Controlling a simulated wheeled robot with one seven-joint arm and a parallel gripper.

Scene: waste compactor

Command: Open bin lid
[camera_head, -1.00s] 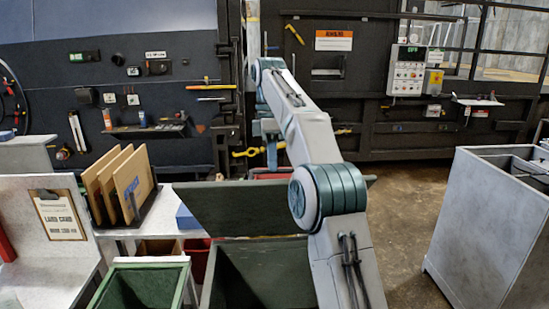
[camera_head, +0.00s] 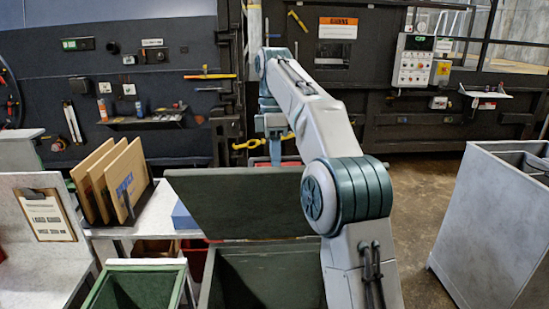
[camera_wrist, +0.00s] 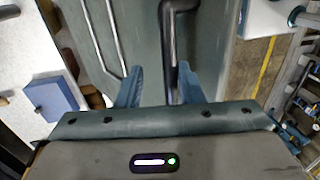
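The dark green bin (camera_head: 268,278) stands at the bottom centre of the head view, with its top open. Its lid (camera_head: 235,203) stands raised along the far edge, and my arm covers its right end. In the wrist view the lid's grey-green outer face (camera_wrist: 145,35) fills the middle. A black bar handle (camera_wrist: 168,40) runs down it to my gripper (camera_wrist: 160,68). The blue fingers are apart, with the handle between them, close to the right finger; I cannot tell whether they touch.
A smaller green bin (camera_head: 135,286) stands left of the open one. A table with upright brown boards (camera_head: 118,185) and a blue box (camera_head: 184,216) is behind it. A grey cabinet (camera_head: 485,225) stands at the right, with bare floor (camera_head: 418,200) beside it.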

